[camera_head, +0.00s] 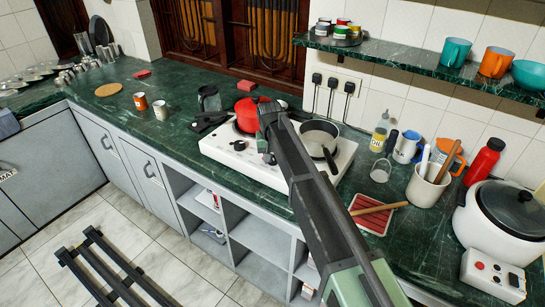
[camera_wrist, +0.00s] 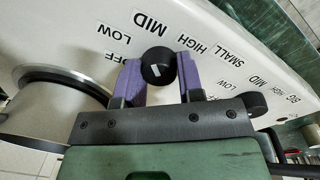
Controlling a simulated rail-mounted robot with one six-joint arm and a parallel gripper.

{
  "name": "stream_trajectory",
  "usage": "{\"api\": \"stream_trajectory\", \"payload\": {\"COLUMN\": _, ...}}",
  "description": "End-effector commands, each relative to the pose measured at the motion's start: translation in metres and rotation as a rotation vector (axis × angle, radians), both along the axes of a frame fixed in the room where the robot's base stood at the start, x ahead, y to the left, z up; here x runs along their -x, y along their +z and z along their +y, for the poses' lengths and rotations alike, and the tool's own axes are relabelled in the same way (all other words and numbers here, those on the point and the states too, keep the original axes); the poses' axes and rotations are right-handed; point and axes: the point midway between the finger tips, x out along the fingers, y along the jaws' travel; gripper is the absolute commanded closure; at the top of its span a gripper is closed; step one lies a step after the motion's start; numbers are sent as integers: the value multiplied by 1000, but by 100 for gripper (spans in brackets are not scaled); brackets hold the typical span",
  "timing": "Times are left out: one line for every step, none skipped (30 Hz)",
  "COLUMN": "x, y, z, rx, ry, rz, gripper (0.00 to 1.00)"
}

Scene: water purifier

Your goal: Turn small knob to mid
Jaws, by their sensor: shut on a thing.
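The small knob (camera_wrist: 158,67) is a round black knob on the white stove panel, with OFF, LOW, MID and HIGH printed around it and SMALL beside them. My gripper (camera_wrist: 155,75) is shut on it, with one purple finger on each side. A short white mark shows on the knob's face; I cannot tell for sure which label it points to. In the head view, my gripper (camera_head: 268,157) is at the front of the white stove (camera_head: 222,151), and the small knob is hidden behind it. The big knob (camera_wrist: 257,105) is to the right in the wrist view, clear of the fingers.
A saucepan (camera_head: 320,137) stands on the stove right of my arm, and a red pot (camera_head: 246,112) stands behind it to the left. The big knob also shows in the head view (camera_head: 238,145). Bottles, mugs and a utensil cup (camera_head: 426,188) crowd the counter to the right.

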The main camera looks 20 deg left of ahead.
Motion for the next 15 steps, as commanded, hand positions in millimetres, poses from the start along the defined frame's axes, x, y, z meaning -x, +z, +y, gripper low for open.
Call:
{"api": "stream_trajectory", "payload": {"x": 0, "y": 0, "z": 0, "rx": 0, "ry": -34, "rz": 1, "gripper": 89}}
{"api": "stream_trajectory", "payload": {"x": 0, "y": 0, "z": 0, "rx": 0, "ry": -55, "rz": 1, "gripper": 89}}
{"api": "stream_trajectory", "payload": {"x": 0, "y": 0, "z": 0, "rx": 1, "ry": -82, "rz": 2, "gripper": 89}}
{"api": "stream_trajectory", "payload": {"x": 0, "y": 0, "z": 0, "rx": 1, "ry": -101, "rz": 2, "gripper": 89}}
{"api": "stream_trajectory", "payload": {"x": 0, "y": 0, "z": 0, "rx": 0, "ry": -120, "rz": 1, "gripper": 89}}
{"api": "stream_trajectory", "payload": {"x": 0, "y": 0, "z": 0, "rx": 1, "ry": -141, "rz": 2, "gripper": 89}}
{"api": "stream_trajectory", "payload": {"x": 0, "y": 0, "z": 0, "rx": 0, "ry": -157, "rz": 1, "gripper": 89}}
{"api": "stream_trajectory", "payload": {"x": 0, "y": 0, "z": 0, "rx": 0, "ry": -170, "rz": 1, "gripper": 89}}
{"api": "stream_trajectory", "payload": {"x": 0, "y": 0, "z": 0, "rx": 0, "ry": -188, "rz": 1, "gripper": 89}}
{"api": "stream_trajectory", "payload": {"x": 0, "y": 0, "z": 0, "rx": 0, "ry": -198, "rz": 1, "gripper": 89}}
{"api": "stream_trajectory", "payload": {"x": 0, "y": 0, "z": 0, "rx": 0, "ry": -209, "rz": 1, "gripper": 89}}
{"api": "stream_trajectory", "payload": {"x": 0, "y": 0, "z": 0, "rx": 1, "ry": -220, "rz": 2, "gripper": 89}}
{"api": "stream_trajectory", "payload": {"x": 0, "y": 0, "z": 0, "rx": 0, "ry": -228, "rz": 1, "gripper": 89}}
{"api": "stream_trajectory", "payload": {"x": 0, "y": 0, "z": 0, "rx": 0, "ry": -235, "rz": 1, "gripper": 89}}
{"api": "stream_trajectory", "payload": {"x": 0, "y": 0, "z": 0, "rx": 1, "ry": -242, "rz": 1, "gripper": 89}}
